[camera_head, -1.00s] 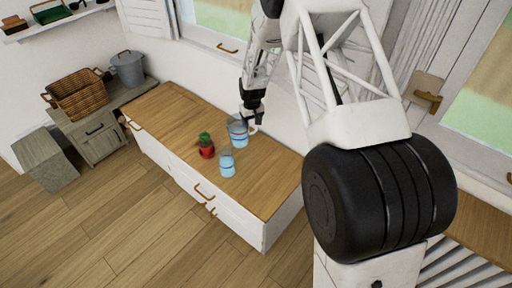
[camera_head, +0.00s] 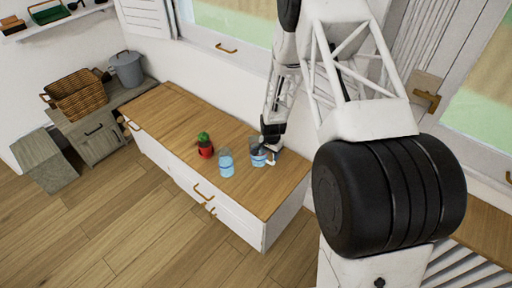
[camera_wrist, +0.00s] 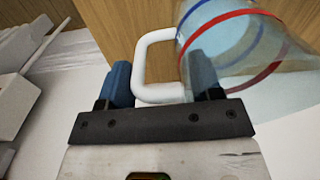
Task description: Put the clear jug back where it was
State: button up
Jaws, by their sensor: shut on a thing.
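The clear jug (camera_head: 258,156) has red and blue bands and a white handle. In the head view it is over the right part of the wooden cabinet top, right of the light blue cup. I cannot tell whether its base touches the wood. My gripper (camera_head: 270,136) is above and behind it. In the wrist view, the jug's glass body (camera_wrist: 240,45) fills the upper right, cut off by the frame edge.
The light blue banded cup (camera_head: 226,163) stands close left of the jug. A red pot with a green top (camera_head: 205,147) stands further left. The cabinet top (camera_head: 165,110) is clear at its left end. A wicker basket (camera_head: 78,93) and grey pot (camera_head: 127,69) are far left.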

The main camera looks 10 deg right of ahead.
jog(key=shift+s+d+f+m, duration=0.25)
jog(key=shift+s+f+m, duration=0.05)
jog(key=shift+s+m, duration=0.1)
jog(key=shift+w, duration=0.1)
jog(key=w+f, duration=0.1)
jog(key=w, duration=1.5)
jog(key=shift+a+f, duration=0.2)
jog(key=shift+a, duration=0.1)
jog(key=shift+f, duration=0.15)
jog(key=shift+f, duration=1.7)
jog(key=o, duration=1.4)
jog(key=shift+f, duration=0.1)
jog(key=shift+c, duration=0.2)
